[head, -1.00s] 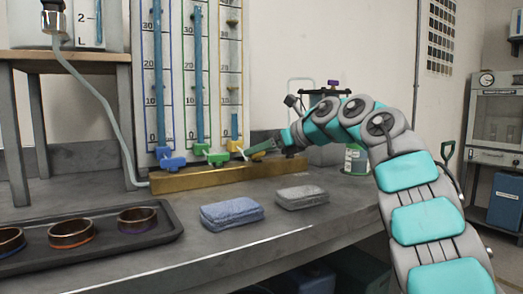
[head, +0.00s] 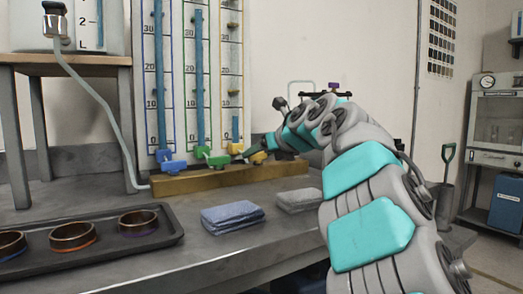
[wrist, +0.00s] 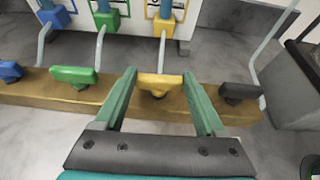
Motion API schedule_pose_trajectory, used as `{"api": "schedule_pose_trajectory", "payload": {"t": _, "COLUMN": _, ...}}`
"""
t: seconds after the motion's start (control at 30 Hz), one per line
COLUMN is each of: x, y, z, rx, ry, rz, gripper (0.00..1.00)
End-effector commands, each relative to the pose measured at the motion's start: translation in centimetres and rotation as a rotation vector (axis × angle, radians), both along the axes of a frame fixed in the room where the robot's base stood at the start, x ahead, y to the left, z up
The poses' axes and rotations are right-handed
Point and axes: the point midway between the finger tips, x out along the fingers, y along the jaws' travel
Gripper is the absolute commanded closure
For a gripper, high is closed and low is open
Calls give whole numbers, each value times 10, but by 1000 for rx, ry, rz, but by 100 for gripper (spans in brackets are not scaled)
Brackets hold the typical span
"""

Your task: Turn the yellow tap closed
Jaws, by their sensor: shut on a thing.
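The yellow tap (wrist: 160,83) sits on a brass bar (wrist: 110,102), below the yellow-framed column. In the wrist view its handle lies lengthwise along the bar, between the two green fingers of my gripper (wrist: 160,92). My gripper is shut on this handle, one finger at each end. In the head view my gripper (head: 256,152) reaches the tap from the right, and the yellow handle (head: 257,157) shows partly beside the fingers. The tap's stem is hidden.
A green tap (wrist: 75,75) and a blue tap (wrist: 9,72) stand left on the bar, a black one (wrist: 238,92) right. Two folded cloths, blue (head: 232,215) and grey (head: 298,200), lie in front. A dark tray (head: 165,236) holds several rings.

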Motion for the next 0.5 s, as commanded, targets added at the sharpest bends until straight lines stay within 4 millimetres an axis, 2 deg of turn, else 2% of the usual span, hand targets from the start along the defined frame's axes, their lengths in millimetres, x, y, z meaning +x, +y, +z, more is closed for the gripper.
{"api": "schedule_pose_trajectory", "payload": {"t": 0.5, "x": -1, "y": 0, "z": 1, "rx": 2, "ry": -4, "rz": -41, "gripper": 83}}
